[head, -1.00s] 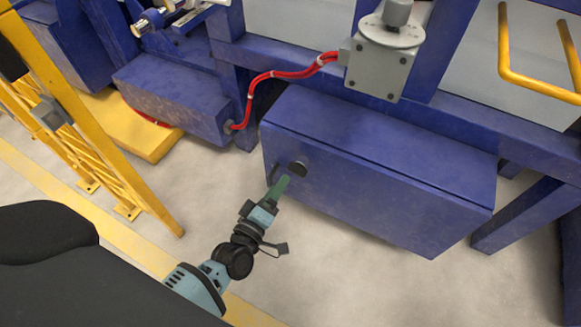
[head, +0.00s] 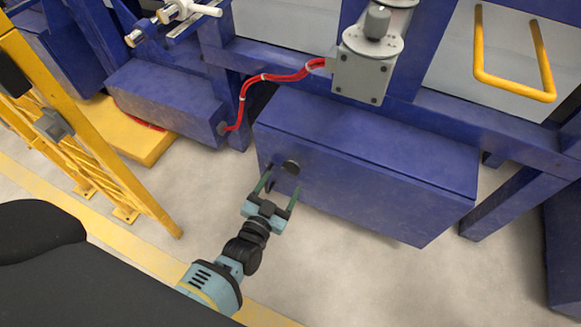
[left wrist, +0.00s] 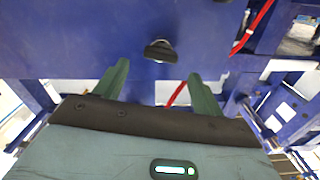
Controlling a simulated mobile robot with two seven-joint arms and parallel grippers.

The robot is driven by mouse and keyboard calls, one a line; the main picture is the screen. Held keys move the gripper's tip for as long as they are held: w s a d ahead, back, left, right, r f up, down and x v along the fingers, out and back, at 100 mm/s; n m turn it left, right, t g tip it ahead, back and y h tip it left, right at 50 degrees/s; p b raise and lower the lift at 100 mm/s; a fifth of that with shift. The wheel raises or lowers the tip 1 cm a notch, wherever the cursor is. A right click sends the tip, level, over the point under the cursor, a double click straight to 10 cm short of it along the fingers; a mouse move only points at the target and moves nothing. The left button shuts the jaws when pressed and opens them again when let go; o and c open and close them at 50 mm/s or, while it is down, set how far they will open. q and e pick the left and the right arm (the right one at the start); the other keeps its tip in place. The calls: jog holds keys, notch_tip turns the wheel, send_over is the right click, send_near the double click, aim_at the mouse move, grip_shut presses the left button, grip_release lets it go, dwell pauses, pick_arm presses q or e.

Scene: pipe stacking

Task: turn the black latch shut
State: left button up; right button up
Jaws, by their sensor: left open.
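The black latch (head: 291,167) is a small round knob on the front face of the blue box (head: 352,192), near its left end. It also shows in the left wrist view (left wrist: 160,51), ahead of and between the two fingers, with its grip bar lying roughly sideways in that picture. My left gripper (head: 281,186) is open in front of the latch, its two green fingers spread to either side and apart from it. In the left wrist view the gripper (left wrist: 160,84) holds nothing. My right gripper is not in view.
A grey box with a round dial (head: 361,76) stands above the blue box, and a red cable (head: 262,77) runs left from it. A yellow fence (head: 95,125) stands at the left. A yellow handle (head: 512,88) is at the upper right. The floor before the box is clear.

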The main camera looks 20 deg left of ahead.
aim_at(289, 172)
pick_arm(q)
jog(key=w+b, duration=0.1)
jog(key=w, duration=0.4)
jog(key=shift+d+f+b, duration=0.1)
jog(key=shift+b, duration=0.2)
jog(key=shift+w, duration=0.9)
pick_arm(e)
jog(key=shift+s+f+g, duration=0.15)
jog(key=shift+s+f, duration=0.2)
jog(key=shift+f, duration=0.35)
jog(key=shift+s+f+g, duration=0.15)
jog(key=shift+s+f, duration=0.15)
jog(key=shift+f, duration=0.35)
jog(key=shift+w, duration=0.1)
